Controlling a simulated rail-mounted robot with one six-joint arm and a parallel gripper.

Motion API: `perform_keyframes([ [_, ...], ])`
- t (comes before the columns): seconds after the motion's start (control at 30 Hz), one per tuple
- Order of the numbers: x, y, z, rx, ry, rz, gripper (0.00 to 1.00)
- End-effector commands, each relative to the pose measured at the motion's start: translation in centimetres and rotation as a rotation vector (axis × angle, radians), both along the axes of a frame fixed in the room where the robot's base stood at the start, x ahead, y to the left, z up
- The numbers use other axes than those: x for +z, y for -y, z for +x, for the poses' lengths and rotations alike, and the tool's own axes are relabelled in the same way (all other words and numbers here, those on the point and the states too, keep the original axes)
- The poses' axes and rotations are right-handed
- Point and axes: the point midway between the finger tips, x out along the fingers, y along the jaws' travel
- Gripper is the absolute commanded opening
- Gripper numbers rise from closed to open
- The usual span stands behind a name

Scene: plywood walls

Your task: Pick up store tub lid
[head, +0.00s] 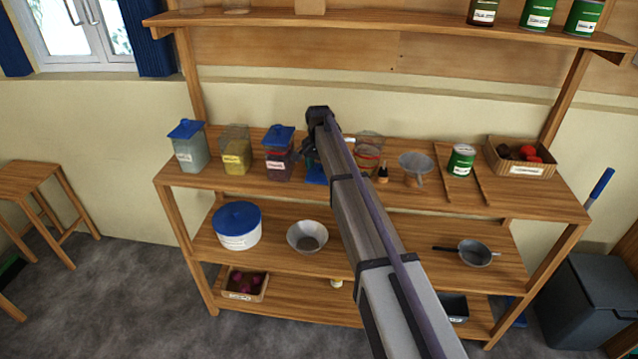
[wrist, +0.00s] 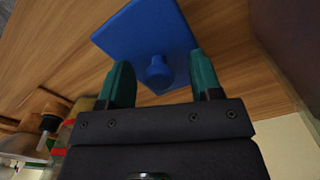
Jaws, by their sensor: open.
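A blue square lid with a round knob (wrist: 145,30) lies on the wooden shelf top in the wrist view, knob towards me. In the head view a bit of the blue lid (head: 316,173) shows beside my arm, which hides the rest. My gripper (wrist: 160,64) is open, its two green fingers on either side of the knob. I cannot tell whether they touch the lid. In the head view my gripper (head: 308,150) is over the upper shelf, mostly hidden by the arm. Two jars with blue square lids (head: 186,148) (head: 279,152) and a yellow-filled jar (head: 236,152) stand left of it.
Right of my arm stand a jar (head: 368,150), a dark small bottle (head: 383,173), a funnel (head: 415,165), a green can (head: 461,160) and a basket (head: 521,157). A white tub with a round blue lid (head: 238,228) is on the shelf below. A top shelf (head: 400,27) overhangs.

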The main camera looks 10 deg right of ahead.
Motion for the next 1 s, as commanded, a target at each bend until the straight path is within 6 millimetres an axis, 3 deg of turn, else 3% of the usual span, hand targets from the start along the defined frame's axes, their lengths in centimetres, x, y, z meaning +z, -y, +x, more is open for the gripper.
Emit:
perform_keyframes([
  [0.03, -0.66, 0.02, -0.01, 0.000, 0.000, 0.000, 0.59],
  [0.23, -0.21, 0.02, -0.02, 0.000, 0.000, 0.000, 0.57],
  [0.77, -0.21, 0.02, -0.01, 0.000, 0.000, 0.000, 0.06],
  [1.0, -0.01, 0.02, -0.01, 0.000, 0.000, 0.000, 0.06],
])
